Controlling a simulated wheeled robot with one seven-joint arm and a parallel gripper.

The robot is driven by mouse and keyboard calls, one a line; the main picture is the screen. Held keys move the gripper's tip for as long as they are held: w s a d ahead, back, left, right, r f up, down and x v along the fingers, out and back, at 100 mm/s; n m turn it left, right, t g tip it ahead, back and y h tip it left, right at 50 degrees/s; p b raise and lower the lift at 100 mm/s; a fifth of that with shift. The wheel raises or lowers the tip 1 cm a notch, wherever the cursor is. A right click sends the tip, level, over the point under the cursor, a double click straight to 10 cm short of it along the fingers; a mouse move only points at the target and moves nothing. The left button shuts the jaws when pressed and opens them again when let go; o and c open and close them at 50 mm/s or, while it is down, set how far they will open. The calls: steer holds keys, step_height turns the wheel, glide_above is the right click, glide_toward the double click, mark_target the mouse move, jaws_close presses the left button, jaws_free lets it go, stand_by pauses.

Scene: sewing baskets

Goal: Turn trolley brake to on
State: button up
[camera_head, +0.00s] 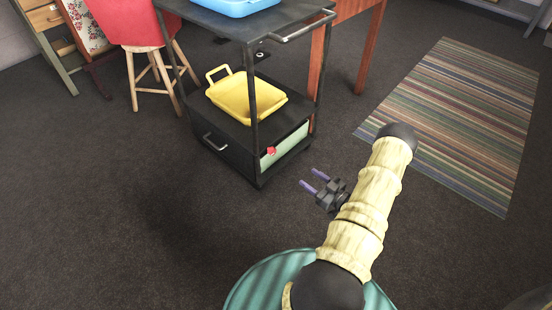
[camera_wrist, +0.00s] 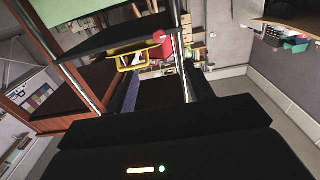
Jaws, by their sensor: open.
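The black trolley (camera_head: 215,20) stands left of my arm in the head view. A small red part (camera_head: 271,151) sits on its lower right side, by a pale green panel (camera_head: 285,146). It may be the brake lever; its setting is too small to read. A red part (camera_wrist: 159,37) also shows near the top middle of the wrist view, but I cannot be sure it is the same one. My gripper (camera_head: 309,178) is open and empty, with purple fingertips. It is apart from the trolley, to the right of and below the red part in the picture.
A blue tray (camera_head: 236,7) is on the trolley's top and a yellow basket (camera_head: 233,100) on its lower shelf. A striped rug (camera_head: 462,115) lies right. The floor in front is clear.

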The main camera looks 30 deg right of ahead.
mark_target(274, 153)
steer(key=b+x, duration=0.7)
steer(key=x, duration=1)
steer(key=shift+f, duration=0.1)
steer(key=shift+w, duration=0.25)
steer(key=c, duration=1)
